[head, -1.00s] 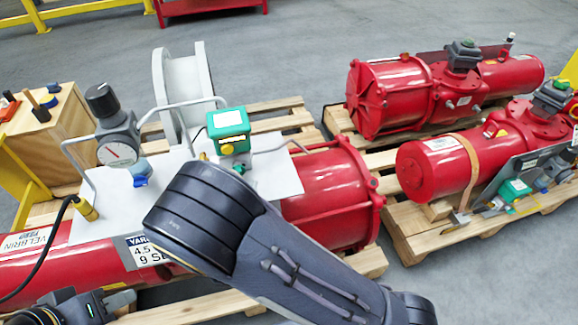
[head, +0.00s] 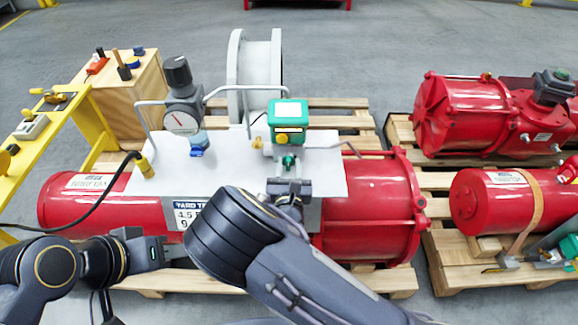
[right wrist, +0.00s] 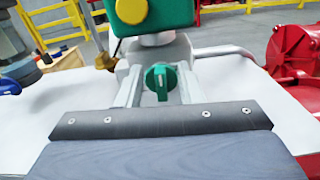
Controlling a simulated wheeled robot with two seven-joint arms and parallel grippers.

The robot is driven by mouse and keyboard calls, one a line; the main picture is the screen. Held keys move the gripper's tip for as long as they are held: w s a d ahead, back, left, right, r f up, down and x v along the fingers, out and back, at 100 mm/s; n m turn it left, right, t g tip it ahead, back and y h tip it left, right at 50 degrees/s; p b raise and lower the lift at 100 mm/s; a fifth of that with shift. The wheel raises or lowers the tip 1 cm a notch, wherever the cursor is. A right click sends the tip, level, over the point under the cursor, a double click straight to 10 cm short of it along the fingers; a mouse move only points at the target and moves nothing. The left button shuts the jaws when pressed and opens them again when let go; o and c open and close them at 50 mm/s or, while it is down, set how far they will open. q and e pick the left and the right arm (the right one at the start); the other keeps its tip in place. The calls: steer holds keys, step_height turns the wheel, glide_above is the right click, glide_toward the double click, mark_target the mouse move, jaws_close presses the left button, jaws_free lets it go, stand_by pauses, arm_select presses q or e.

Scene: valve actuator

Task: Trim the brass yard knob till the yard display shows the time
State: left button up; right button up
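No lit display is readable. My right gripper (right wrist: 157,82) is open, its fingers either side of a green knob (right wrist: 160,77) below the box; contact is unclear. My left gripper (head: 180,250) is low in front of the actuator, its tips partly hidden.
A dial gauge (head: 183,120) with a black top knob stands left on the white panel (head: 225,165). Bent metal rails rise around the panel. A black cable runs to a yellow connector (head: 145,166). A yellow bench (head: 60,120) is at left; more red actuators (head: 465,115) are at right.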

jaws_close()
steer(key=shift+a+n+p, duration=0.1)
steer(key=shift+n+p, duration=0.3)
jaws_free()
steer(key=s, duration=0.8)
steer(key=shift+w, duration=0.1)
